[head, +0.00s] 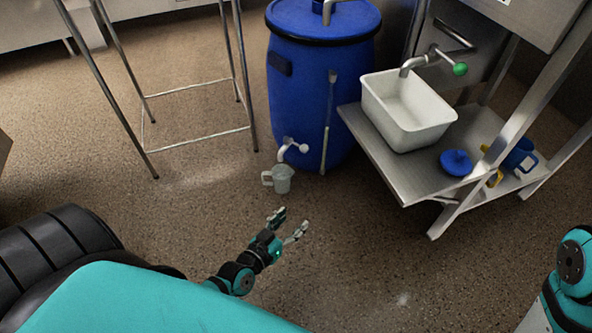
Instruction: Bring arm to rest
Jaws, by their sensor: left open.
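My left gripper (289,228) shows in the head view near the middle, with its fingers apart and nothing between them. Its teal and black arm comes in from the lower left. A small grey jug (281,180) with a handle is just beyond the fingertips, apart from them, below the tap (290,148) of a blue barrel. On the right edge, part of my right arm (571,265) shows; its gripper is out of view.
The blue barrel (305,95) stands at the back middle. A steel stand (385,165) holds a white basin (410,125), a blue lid (456,162) and a blue mug (520,155). A metal frame (200,138) stands at left. The speckled floor in front is clear.

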